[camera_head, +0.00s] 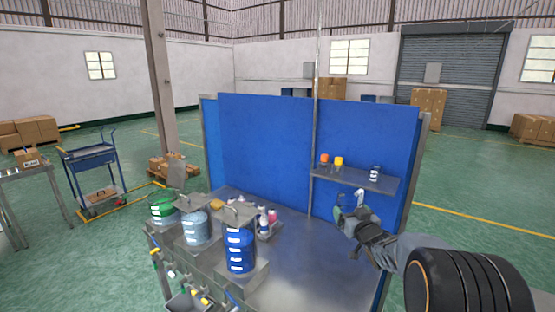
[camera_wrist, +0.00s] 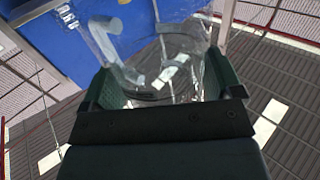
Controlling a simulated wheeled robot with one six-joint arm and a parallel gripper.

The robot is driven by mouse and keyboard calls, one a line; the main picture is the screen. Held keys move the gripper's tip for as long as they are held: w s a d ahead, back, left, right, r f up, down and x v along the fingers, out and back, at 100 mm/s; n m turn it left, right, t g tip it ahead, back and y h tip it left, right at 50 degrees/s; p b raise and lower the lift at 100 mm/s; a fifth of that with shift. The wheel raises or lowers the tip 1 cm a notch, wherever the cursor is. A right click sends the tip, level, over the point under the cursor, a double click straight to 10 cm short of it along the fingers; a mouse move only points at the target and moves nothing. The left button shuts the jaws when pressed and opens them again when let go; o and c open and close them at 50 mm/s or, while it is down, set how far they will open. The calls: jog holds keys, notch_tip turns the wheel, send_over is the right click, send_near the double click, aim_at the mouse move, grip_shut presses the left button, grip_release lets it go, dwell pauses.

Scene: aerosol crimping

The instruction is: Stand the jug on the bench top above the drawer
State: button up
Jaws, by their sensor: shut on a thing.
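The jug (camera_wrist: 125,45) is clear and see-through in the wrist view, with a pale handle-like part on its left. My gripper (camera_wrist: 162,86) is shut on it, with one dark green finger on each side. In the head view my gripper (camera_head: 347,214) is at the right, in front of the shelf and over the right part of the bench top (camera_head: 310,262). The jug is hard to make out there, with only a pale bit showing. An open drawer or bin (camera_head: 185,303) shows at the bench's front left, cut by the picture edge.
Blue (camera_head: 239,250), light blue (camera_head: 195,229) and green (camera_head: 161,208) drums stand along the bench's left side. Small bottles (camera_head: 266,220) stand behind them. A shelf (camera_head: 355,178) with small containers is fixed to the blue back panel (camera_head: 265,150). The bench's middle and right are clear.

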jog(key=s+a+f+h, duration=0.1)
jog(key=s+a+f, duration=0.1)
jog(key=s+f, duration=0.3)
jog(key=s+a+f+m+h, duration=0.1)
jog(key=s+f, duration=0.4)
jog(key=f, duration=0.8)
jog(key=s+a+f, duration=0.3)
jog(key=s+f, duration=0.2)
jog(key=f, duration=0.4)
jog(key=shift+s+a+m+h, duration=0.35)
jog(key=shift+a+m+h, duration=0.05)
jog(key=shift+f, duration=0.1)
jog(key=shift+d, duration=0.15)
jog(key=shift+w, duration=0.1)
